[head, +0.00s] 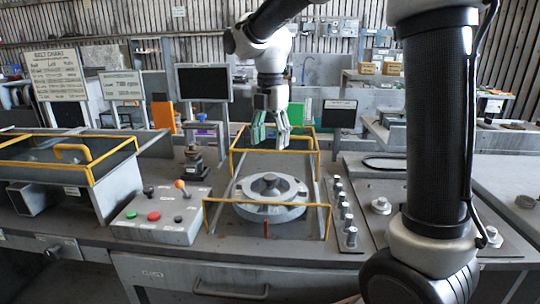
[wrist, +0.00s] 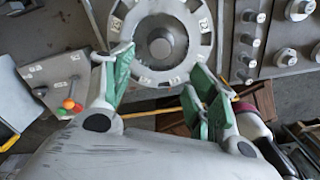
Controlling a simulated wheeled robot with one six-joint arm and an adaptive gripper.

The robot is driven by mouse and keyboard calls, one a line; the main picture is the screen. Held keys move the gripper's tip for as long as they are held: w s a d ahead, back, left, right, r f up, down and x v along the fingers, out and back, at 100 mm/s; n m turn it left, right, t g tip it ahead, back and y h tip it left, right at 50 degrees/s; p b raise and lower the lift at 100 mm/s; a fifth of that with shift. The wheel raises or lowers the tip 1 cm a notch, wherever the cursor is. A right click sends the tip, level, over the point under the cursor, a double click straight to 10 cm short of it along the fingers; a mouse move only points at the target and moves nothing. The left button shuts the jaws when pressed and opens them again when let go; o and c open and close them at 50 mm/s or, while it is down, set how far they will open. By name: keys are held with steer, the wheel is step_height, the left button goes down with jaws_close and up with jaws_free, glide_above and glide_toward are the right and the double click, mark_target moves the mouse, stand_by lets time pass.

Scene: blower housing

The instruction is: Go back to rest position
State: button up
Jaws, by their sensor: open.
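My gripper (head: 270,130) hangs from the arm above the workbench, fingers pointing down, with green pads. It is open and I see nothing between its fingers. In the wrist view my gripper (wrist: 160,75) shows its green fingers spread apart on either side of the lower part of a round grey housing. That housing (head: 270,207) lies flat on the bench inside yellow rails, with a round hub at its centre. It also shows in the wrist view (wrist: 143,74). In the head view the gripper is above and behind the housing, apart from it.
Yellow rails (head: 268,201) stand around the housing. A control box (head: 158,216) with red and green buttons and an orange-knobbed lever is at left. A row of metal knobs (head: 346,215) is at right. A dark monitor (head: 203,82) stands behind. The air around the gripper looks clear.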

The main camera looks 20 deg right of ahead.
steer(key=shift+r, duration=0.6)
